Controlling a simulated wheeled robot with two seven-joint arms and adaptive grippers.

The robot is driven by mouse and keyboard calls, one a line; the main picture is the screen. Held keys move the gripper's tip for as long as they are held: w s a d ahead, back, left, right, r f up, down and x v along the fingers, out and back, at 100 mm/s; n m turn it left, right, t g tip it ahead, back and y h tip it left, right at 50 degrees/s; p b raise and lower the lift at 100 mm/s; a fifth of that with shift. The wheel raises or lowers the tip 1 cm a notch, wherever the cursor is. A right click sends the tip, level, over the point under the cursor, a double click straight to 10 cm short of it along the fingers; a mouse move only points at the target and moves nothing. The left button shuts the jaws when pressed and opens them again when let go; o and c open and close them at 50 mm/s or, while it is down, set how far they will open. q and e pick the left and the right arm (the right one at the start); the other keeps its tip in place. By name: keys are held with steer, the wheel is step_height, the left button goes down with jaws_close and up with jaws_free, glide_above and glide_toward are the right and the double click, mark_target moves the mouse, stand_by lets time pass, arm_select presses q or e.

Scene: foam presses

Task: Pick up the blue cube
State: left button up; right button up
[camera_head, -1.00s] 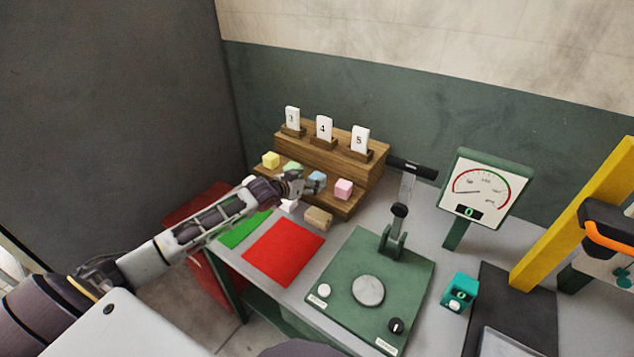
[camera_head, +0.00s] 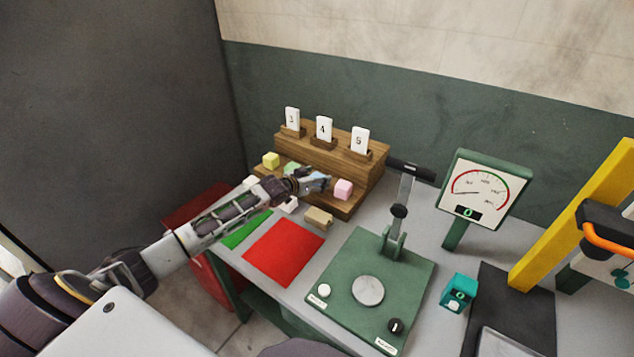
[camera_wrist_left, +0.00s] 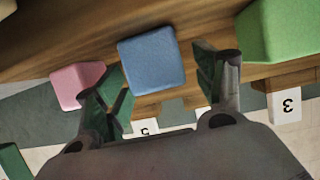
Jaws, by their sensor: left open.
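The blue cube (camera_wrist_left: 152,60) shows in the left wrist view, on the wooden stand between the fingers of my left gripper (camera_wrist_left: 160,72). The fingers are spread, one on each side of the cube; the left-hand finger looks very close to it. Whether either finger touches it I cannot tell. In the head view my left gripper (camera_head: 318,184) is at the stand's lower step and hides most of the blue cube. My right gripper is not in view.
A pink cube (camera_head: 343,189) and a green cube (camera_wrist_left: 280,30) flank the blue one. A yellow cube (camera_head: 271,160) sits farther left on the wooden stand (camera_head: 372,180). A tan block (camera_head: 319,218), red mat (camera_head: 284,254) and green press (camera_head: 375,290) are in front.

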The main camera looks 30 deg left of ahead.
arm_select(q)
steer(key=shift+w+d+f, duration=0.1)
steer(key=shift+w, duration=0.3)
steer(key=c, duration=0.9)
